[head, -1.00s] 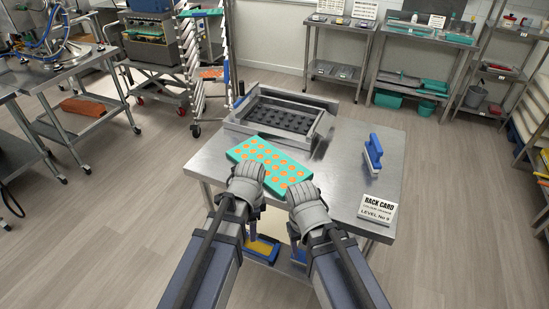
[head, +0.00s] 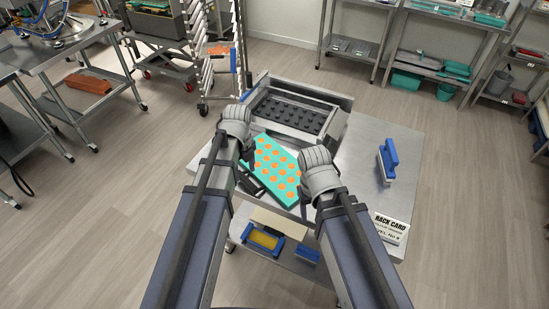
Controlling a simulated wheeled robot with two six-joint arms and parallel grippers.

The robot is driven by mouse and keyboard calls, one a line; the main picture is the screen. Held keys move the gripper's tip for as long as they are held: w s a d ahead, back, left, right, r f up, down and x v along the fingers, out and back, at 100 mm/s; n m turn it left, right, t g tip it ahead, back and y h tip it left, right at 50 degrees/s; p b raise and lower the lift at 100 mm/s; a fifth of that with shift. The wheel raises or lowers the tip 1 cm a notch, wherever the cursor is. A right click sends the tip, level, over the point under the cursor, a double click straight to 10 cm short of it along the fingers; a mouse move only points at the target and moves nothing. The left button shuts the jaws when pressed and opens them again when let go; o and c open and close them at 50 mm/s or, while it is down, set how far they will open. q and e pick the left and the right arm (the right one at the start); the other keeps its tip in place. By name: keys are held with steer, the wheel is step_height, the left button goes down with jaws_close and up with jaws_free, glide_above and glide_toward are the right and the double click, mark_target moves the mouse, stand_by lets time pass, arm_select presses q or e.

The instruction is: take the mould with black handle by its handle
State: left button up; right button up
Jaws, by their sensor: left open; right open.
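A teal mould (head: 277,172) with rows of orange rounds lies on the steel table, partly hidden by my arms. My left gripper (head: 246,160) is open at the mould's left end. My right gripper (head: 305,192) is open at its right side. Whether either touches the mould cannot be told.
A metal frame with a black studded bed (head: 295,112) stands behind the mould. A blue-handled tool (head: 388,160) and a rack card (head: 389,227) are on the table's right (head: 355,150). A blue-and-yellow item (head: 263,240) lies on the lower shelf.

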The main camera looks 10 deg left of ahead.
mark_target(247, 180)
arm_select(q)
steer(key=shift+w+f, duration=0.1)
steer(key=shift+w, duration=0.05)
steer(key=shift+f+b, duration=0.55)
steer(key=shift+b, duration=0.2)
steer(key=f+b, duration=0.4)
steer(key=w+f+b, duration=0.1)
steer(key=f+b, duration=0.1)
steer(key=shift+f, duration=0.3)
steer(key=shift+r, duration=0.1)
jaws_close()
stand_by(0.9)
